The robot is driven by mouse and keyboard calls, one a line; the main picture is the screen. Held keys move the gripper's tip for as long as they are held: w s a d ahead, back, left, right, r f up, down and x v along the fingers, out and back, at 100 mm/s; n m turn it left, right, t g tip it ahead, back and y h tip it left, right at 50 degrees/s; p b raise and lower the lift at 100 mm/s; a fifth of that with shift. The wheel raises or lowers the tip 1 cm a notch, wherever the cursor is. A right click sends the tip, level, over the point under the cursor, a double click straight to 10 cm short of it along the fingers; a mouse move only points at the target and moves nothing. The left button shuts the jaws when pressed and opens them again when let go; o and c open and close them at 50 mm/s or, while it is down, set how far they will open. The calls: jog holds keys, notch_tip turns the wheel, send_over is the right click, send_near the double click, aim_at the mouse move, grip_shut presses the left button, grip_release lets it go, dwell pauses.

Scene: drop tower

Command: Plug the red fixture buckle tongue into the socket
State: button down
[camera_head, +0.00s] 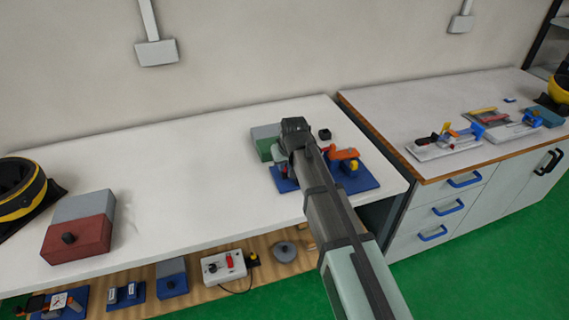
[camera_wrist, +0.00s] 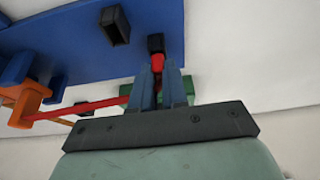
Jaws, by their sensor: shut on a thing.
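In the wrist view my gripper (camera_wrist: 160,76) is shut on the red buckle tongue (camera_wrist: 157,63), a small red piece between its two blue-grey fingertips. A small black block (camera_wrist: 155,43) sits right at the red piece's far end; I cannot tell whether the tongue is inside it. A second black, hollow-looking block (camera_wrist: 115,25) stands on the blue board (camera_wrist: 60,28) to the left. A red strap (camera_wrist: 85,107) runs from an orange bracket (camera_wrist: 28,105) toward the fingers. In the head view my arm hides the fingers and tongue; the blue board (camera_head: 363,182) shows beside it.
A grey and green box (camera_head: 265,142) stands behind the board, and a small black block (camera_head: 324,134) lies near it. The orange part (camera_head: 343,153) is right of my arm. The white table (camera_head: 190,180) has free room left of the board.

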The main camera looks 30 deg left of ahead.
jog(key=c, duration=1.1)
grip_release()
jog(key=v, duration=1.3)
jog(key=shift+s+d+r, duration=0.1)
jog(key=shift+s+r, duration=0.05)
jog(key=shift+r, duration=0.2)
